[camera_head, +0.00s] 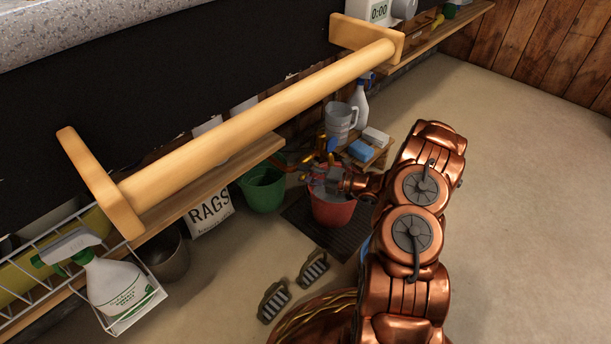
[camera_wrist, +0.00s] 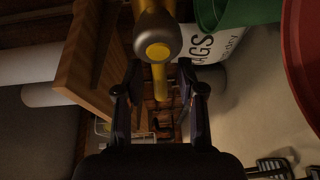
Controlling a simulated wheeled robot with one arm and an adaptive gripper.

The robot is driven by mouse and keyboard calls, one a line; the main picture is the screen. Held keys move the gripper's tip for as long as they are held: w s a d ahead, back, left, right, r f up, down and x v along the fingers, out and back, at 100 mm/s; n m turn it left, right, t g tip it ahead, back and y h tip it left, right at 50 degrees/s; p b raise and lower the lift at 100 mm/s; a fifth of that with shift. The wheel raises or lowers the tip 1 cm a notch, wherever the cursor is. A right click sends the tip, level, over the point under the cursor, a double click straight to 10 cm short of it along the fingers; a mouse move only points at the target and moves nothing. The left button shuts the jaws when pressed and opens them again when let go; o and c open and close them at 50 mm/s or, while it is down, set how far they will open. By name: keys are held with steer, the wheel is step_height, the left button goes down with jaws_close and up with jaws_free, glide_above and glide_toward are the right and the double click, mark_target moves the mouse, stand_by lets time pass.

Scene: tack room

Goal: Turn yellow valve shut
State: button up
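The yellow valve shows in the wrist view as a yellow handle (camera_wrist: 160,82) running down from a rounded metal body with a yellow round cap (camera_wrist: 158,51). My gripper (camera_wrist: 160,80) is open, with one dark finger on each side of the handle and a gap on both sides. I cannot tell how deep the handle sits between the fingers. In the head view, my gripper (camera_head: 325,168) is low by the pipes under the shelf, above a red bucket. The valve is small and largely hidden there.
A red bucket (camera_head: 332,211) stands on a dark mat (camera_head: 300,216), beside a green bucket (camera_head: 264,190) and a white RAGS container (camera_head: 211,214). A wooden shelf (camera_wrist: 85,75) is close left of my gripper in the wrist view. Open floor (camera_head: 500,190) lies right.

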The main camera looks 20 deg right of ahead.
jaws_close()
stand_by(0.7)
